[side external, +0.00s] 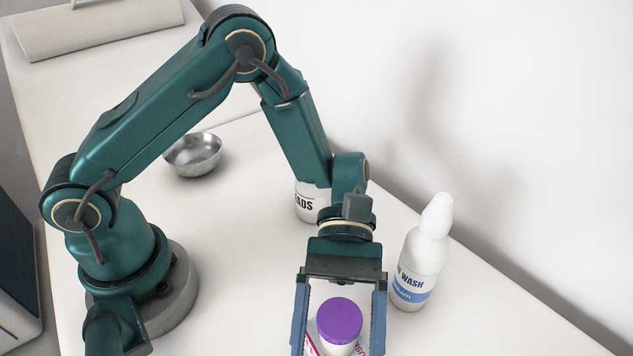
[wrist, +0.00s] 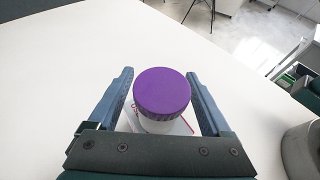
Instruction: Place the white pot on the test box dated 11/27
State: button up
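The white pot with a purple screw lid (side external: 340,320) is upright between the fingers of my gripper (side external: 338,344). It also shows in the wrist view (wrist: 162,95). My gripper is open, with its blue fingers on either side of the pot and visible gaps between them and it. A white box with red print (wrist: 186,128) shows under the pot, which appears to stand on it. Most of the box is hidden by the pot and gripper, and no date is readable.
A white wash bottle with a blue label (side external: 420,265) stands close to the right of my gripper. A white tub (side external: 312,203) stands behind my arm, partly hidden. A metal bowl (side external: 193,154) sits farther back. The white table (wrist: 60,75) is clear left of the pot.

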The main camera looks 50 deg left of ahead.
aim_at(342, 302)
jog(key=shift+r, duration=0.1)
jog(key=shift+w+a+r, duration=0.15)
jog(key=shift+w, duration=0.05)
jog(key=v, duration=1)
jog(key=shift+w+a, duration=0.1)
jog(key=shift+w, duration=0.05)
jog(key=s+a+r+m+t+y, duration=0.2)
jog(key=a+r+m+t+y, duration=0.1)
jog(key=a+t, duration=0.4)
jog(key=s+a+r+m+t+y, duration=0.2)
jog(key=s+a+m+t+y, duration=0.1)
jog(key=a+m+t+y, duration=0.3)
jog(key=shift+s+a+r+t, duration=0.2)
jog(key=shift+a+r+t, duration=0.15)
jog(key=shift+a+t, duration=0.55)
